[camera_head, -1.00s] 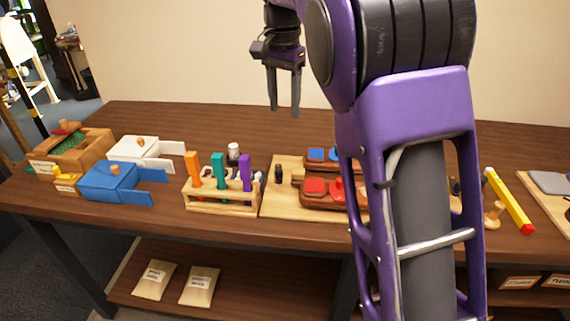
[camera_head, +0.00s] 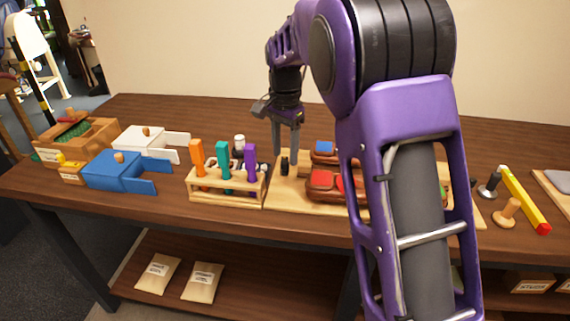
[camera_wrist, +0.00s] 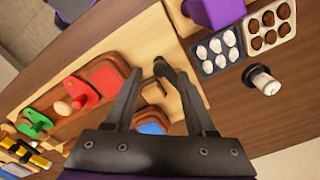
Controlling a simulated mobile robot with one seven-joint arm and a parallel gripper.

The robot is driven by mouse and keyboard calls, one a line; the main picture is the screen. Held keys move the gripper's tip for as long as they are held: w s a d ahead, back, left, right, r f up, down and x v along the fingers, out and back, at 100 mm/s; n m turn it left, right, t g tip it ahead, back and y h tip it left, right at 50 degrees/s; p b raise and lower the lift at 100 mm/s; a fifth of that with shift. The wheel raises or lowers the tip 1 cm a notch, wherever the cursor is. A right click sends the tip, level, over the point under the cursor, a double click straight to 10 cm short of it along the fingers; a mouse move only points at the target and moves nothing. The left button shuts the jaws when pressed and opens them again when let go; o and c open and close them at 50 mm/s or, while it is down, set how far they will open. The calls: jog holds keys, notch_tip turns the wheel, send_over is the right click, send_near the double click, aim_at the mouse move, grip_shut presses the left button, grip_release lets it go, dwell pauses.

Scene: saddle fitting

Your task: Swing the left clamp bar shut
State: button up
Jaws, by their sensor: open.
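A small black upright part (camera_head: 284,167), which looks like the left clamp's post or bar, stands on the left end of the pale wooden board (camera_head: 280,197). In the wrist view this black part (camera_wrist: 161,69) shows between and just beyond the fingertips, with a thin dark rod beside it. My gripper (camera_head: 286,153) points down over the board's left end with fingers apart and empty. In the wrist view the open fingers (camera_wrist: 157,78) straddle the black part; I cannot tell whether they touch it. The bar's exact angle is unclear.
Brown blocks with a red saddle (camera_wrist: 82,92), a green one (camera_wrist: 35,122) and a blue one (camera_wrist: 151,128) sit on the board. A wooden rack with orange, teal and purple handles (camera_head: 250,160) stands close on the left. My arm hides the board's right part.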

aim_at(285, 161)
jog(key=shift+f, duration=1.55)
grip_shut()
